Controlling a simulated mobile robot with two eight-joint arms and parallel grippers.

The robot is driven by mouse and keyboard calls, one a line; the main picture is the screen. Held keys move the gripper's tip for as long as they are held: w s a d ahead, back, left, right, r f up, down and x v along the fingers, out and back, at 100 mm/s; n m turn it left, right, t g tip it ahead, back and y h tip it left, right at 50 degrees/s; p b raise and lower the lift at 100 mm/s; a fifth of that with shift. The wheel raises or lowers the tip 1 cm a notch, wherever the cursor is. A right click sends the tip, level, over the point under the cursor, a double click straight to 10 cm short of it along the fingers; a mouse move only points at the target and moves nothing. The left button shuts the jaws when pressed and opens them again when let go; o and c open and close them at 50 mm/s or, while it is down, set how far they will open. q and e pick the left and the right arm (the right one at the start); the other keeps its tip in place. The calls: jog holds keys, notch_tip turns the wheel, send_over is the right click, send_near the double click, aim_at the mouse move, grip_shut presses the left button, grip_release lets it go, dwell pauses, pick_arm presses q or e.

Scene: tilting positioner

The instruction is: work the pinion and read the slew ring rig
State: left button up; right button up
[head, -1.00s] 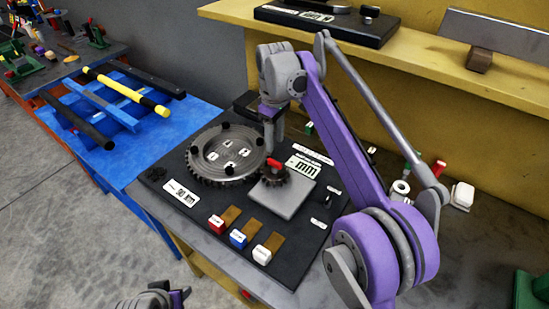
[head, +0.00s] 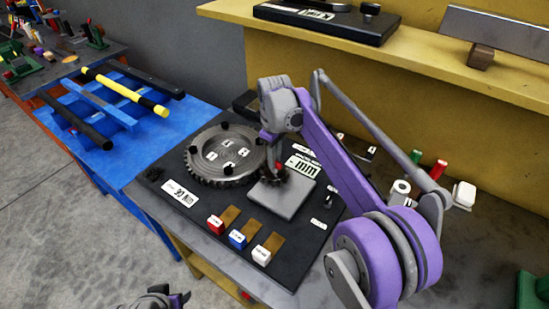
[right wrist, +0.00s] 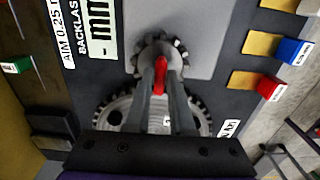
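The toothed slew ring (head: 200,170) lies flat on the black rig board (head: 185,215), with dark knobs and white number labels on it. The small dark pinion (right wrist: 178,50) meshes near the ring's edge beside a grey plate (head: 285,200). Its red tab (right wrist: 159,76) stands between the fingertips of my right gripper (right wrist: 160,75). Little or no gap shows there; I cannot tell whether the fingers press on it. In the head view the right gripper (head: 277,166) is low over the pinion. A striped backlash card (head: 303,167) lies behind. My left gripper (head: 160,298) shows only partly.
Red (head: 216,224), blue (head: 238,239) and white (head: 261,255) blocks sit by brown strips along the board's front. A white label (head: 180,193) lies at left. A yellow shelf (head: 420,60) rises behind. A white roll (head: 400,189) and small parts stand at right.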

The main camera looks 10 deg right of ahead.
grip_shut()
jog(key=m, duration=0.2)
jog(key=shift+r+m+p, duration=0.1)
jog(key=shift+m+p, duration=0.3)
jog(key=shift+m, duration=0.9)
jog(key=shift+o, duration=2.4)
grip_release()
